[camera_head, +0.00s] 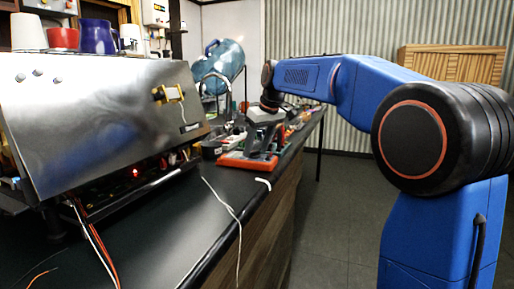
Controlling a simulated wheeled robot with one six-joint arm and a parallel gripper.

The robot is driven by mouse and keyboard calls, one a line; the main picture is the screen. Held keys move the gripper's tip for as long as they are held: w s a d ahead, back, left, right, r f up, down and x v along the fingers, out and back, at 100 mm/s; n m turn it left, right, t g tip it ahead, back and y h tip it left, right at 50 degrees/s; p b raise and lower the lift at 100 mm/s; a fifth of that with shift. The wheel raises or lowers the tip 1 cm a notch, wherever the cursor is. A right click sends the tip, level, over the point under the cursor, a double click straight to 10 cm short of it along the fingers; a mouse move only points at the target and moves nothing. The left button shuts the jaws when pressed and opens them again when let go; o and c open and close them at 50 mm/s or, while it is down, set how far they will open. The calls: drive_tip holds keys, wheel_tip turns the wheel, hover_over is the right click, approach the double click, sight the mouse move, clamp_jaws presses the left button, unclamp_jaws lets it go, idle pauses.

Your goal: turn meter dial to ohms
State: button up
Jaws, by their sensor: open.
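An orange-edged device that looks like the meter (247,163) lies on the dark counter, right of the espresso machine. Its dial and markings are too small and too covered to read. My gripper (261,145) is at the end of my blue arm, pointing down over the meter and hiding part of it. It is open. I cannot tell whether its fingers touch the meter or the dial.
The steel espresso machine (95,110) fills the left, with cups on top and loose wires in front. A white cable (229,208) crosses the counter (180,235). Small items crowd the counter behind the meter, near a blue water bottle (222,62). The floor at right is clear.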

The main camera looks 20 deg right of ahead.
drive_tip(key=c, duration=1.1)
drive_tip(key=shift+o, duration=0.2)
drive_tip(key=shift+m, duration=0.4)
drive_tip(key=m, duration=0.1)
drive_tip(key=m+h, duration=0.1)
drive_tip(key=shift+s+a+m, duration=0.1)
drive_tip(key=shift+a+m, duration=0.2)
drive_tip(key=shift+m, duration=0.1)
drive_tip(key=m+h, duration=0.1)
drive_tip(key=m, duration=0.2)
drive_tip(key=m+h, duration=0.1)
drive_tip(key=m, duration=0.1)
drive_tip(key=shift+a+m+h, duration=0.3)
drive_tip(key=m, duration=0.1)
drive_tip(key=m+h, duration=0.1)
drive_tip(key=m, duration=0.2)
drive_tip(key=shift+w+a+g+h, duration=0.2)
drive_tip(key=shift+w+g+h, duration=0.1)
drive_tip(key=shift+g, duration=0.1)
drive_tip(key=shift+w+a+m+g+h, duration=0.1)
drive_tip(key=shift+m+g+h, duration=0.15)
drive_tip(key=shift+m, duration=0.85)
drive_tip(key=shift+w+a+m+g+h, duration=0.15)
drive_tip(key=shift+m+g, duration=0.2)
drive_tip(key=shift+m, duration=0.75)
drive_tip(key=shift+s+d, duration=0.1)
